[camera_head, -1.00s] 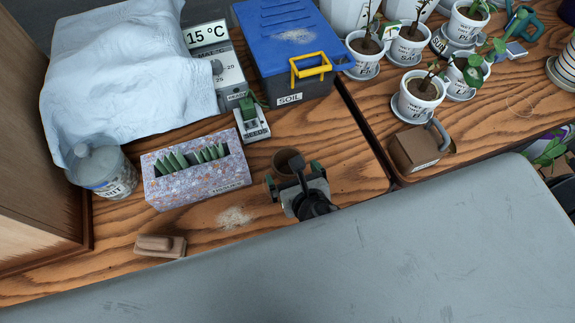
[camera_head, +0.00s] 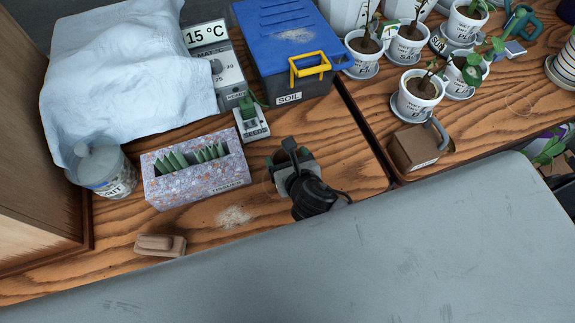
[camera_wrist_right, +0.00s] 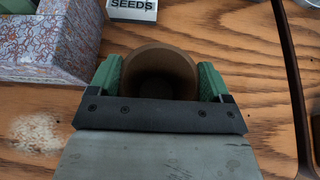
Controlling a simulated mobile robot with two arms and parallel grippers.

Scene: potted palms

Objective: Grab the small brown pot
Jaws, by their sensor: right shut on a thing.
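The small brown pot (camera_wrist_right: 158,62) sits between the two green-padded fingers of my right gripper (camera_wrist_right: 160,84) in the right wrist view. The fingers are shut on it from both sides, and its open mouth and dark inside show. In the head view my right gripper (camera_head: 285,162) is over the wooden table, right of the tissue box, and its own body hides the pot. Whether the pot touches the table is hard to tell. My left gripper is not in view.
A patterned tissue box (camera_head: 196,185) stands close left of the gripper. A seeds packet holder (camera_head: 251,122), a blue-lidded soil box (camera_head: 290,50) and a brown watering can (camera_head: 416,150) are around it. A tan block (camera_head: 160,245) and spilled grains (camera_head: 234,217) lie in front.

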